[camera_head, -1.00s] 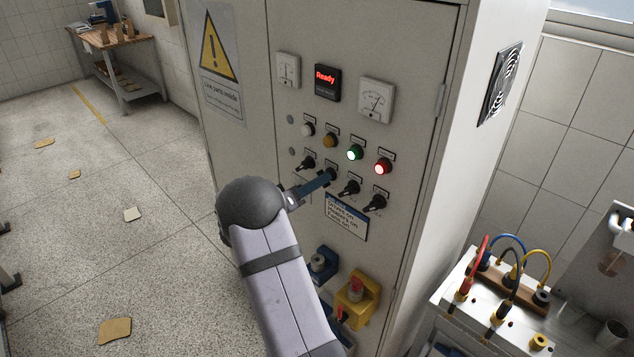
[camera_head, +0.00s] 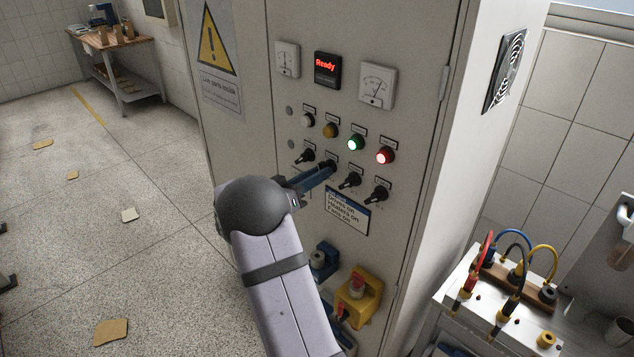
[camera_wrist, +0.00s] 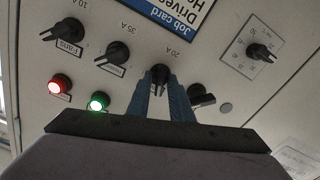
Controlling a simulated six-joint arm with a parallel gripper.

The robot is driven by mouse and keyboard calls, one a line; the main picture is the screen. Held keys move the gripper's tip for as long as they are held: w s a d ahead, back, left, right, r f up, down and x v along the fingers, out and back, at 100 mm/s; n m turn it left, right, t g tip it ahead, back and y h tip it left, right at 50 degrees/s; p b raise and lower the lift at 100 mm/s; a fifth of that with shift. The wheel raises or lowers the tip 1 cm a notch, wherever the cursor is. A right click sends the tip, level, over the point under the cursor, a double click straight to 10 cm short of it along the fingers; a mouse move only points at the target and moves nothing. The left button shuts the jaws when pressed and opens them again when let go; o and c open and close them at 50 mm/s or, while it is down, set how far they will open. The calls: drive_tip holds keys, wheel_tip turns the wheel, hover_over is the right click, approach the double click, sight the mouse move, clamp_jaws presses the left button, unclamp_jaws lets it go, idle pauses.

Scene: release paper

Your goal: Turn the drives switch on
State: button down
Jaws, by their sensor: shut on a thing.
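My gripper (camera_head: 328,166) reaches the grey cabinet's panel from the lower left. Its two blue fingers (camera_wrist: 164,95) are shut on a black rotary switch (camera_wrist: 160,74), the second from the left in the head view's row. Its pointer angle is mostly hidden between the fingers, and its name label cannot be read. A "20A" marking stands by it in the wrist view. The job card (camera_head: 347,212) below the row reads "Drives on, Heaters on, Fans on". The fans switch (camera_wrist: 66,30) and another switch (camera_wrist: 114,56) are beside it in the upside-down wrist view.
Another switch (camera_head: 304,156) sits close left of the fingers. Above the row, the green lamp (camera_head: 356,142) and red lamp (camera_head: 385,156) are lit. The display (camera_head: 327,68) reads "Ready". A dial (camera_wrist: 259,51) shows in the wrist view.

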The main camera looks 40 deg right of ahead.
drive_tip(key=shift+m+b, duration=6.5)
drive_tip(key=shift+b, duration=0.15)
drive_tip(key=shift+r, duration=0.1)
drive_tip(key=c, duration=1.8)
unclamp_jaws()
drive_tip(key=shift+c, duration=0.2)
